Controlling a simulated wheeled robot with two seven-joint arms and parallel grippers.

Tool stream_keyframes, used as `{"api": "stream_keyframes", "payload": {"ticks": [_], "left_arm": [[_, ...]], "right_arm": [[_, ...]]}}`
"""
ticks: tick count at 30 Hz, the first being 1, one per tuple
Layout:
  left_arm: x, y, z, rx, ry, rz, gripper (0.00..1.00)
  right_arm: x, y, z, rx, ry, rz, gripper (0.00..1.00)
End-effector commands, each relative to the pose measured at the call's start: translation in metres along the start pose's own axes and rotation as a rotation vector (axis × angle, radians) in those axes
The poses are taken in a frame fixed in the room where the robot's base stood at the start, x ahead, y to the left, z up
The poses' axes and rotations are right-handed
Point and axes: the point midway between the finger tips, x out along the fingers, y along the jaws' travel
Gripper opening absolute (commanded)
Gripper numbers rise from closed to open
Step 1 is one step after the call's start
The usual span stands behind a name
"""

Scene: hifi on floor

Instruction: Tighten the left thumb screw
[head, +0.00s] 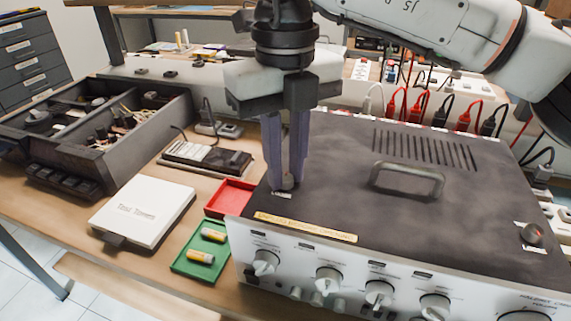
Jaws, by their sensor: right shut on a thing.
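The hifi unit (340,210) stands on the wooden bench, with a dark top, a metal handle (407,180) and a silver front with knobs. My right gripper (287,184) points straight down at the left part of the top. Its fingers are shut on the left thumb screw (288,182), a small knob mostly hidden between the fingertips. The right thumb screw (532,234) shows free near the right edge of the top. My left gripper is not in view.
Left of the unit are a red tray (232,196), a green tray (187,262) with batteries, a white box (143,214) and a dark parts organiser (100,145). Behind the unit, red and black cables (440,108) rise from a strip. The handle stands up right of the gripper.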

Motion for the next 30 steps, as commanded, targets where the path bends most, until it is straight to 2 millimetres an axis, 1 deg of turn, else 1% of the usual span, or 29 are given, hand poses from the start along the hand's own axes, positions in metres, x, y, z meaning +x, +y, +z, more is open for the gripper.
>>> {"api": "stream_keyframes", "payload": {"ticks": [6,12,29,30], "left_arm": [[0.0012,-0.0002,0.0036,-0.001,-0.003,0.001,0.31],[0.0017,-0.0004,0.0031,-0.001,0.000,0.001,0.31],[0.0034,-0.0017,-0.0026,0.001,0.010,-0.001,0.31],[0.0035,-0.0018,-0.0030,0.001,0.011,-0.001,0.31]], "right_arm": [[0.0007,-0.0005,0.0003,0.133,-0.001,0.001,0.00],[0.0005,-0.0005,0.0003,0.203,-0.001,0.001,0.00],[0.0001,-0.0004,0.0001,0.236,0.000,0.003,0.00],[0.0001,-0.0004,0.0001,0.236,0.000,0.003,0.19]]}}
